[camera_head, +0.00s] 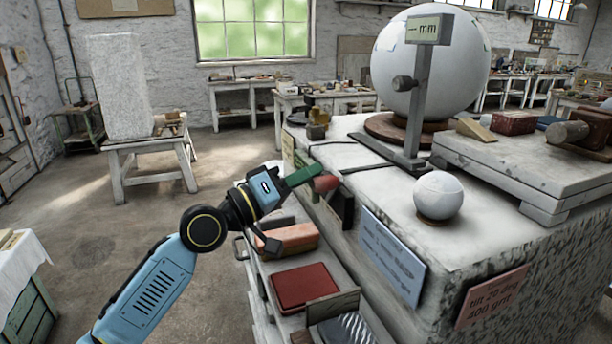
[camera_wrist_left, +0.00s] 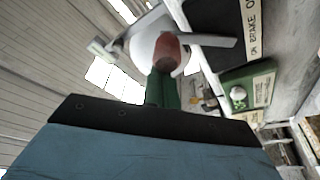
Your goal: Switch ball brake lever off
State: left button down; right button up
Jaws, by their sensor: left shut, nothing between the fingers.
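The brake lever shows as a red handle (camera_head: 326,184) at the side of the grey plaster block (camera_head: 375,185). The handle also shows in the left wrist view (camera_wrist_left: 168,52), just beyond my fingertips. My left gripper (camera_head: 304,175) has its green fingers shut with nothing between them, and their tips are close to the handle. I cannot tell whether they touch it. In the left wrist view the fingers (camera_wrist_left: 160,88) point at the handle. A dark plate with a partly cut-off brake label (camera_wrist_left: 256,25) is beside it. My right gripper is not in view.
A large white sphere (camera_head: 420,65) and a small one (camera_head: 438,194) rest on the block. A grey gauge post (camera_head: 418,100) stands before the large sphere. Below my gripper are shelves with a red box (camera_head: 298,286). The floor at left (camera_head: 130,225) is open.

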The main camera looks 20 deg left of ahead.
pick_arm(q)
jog(key=shift+d+f, duration=0.1)
jog(key=shift+f, duration=0.1)
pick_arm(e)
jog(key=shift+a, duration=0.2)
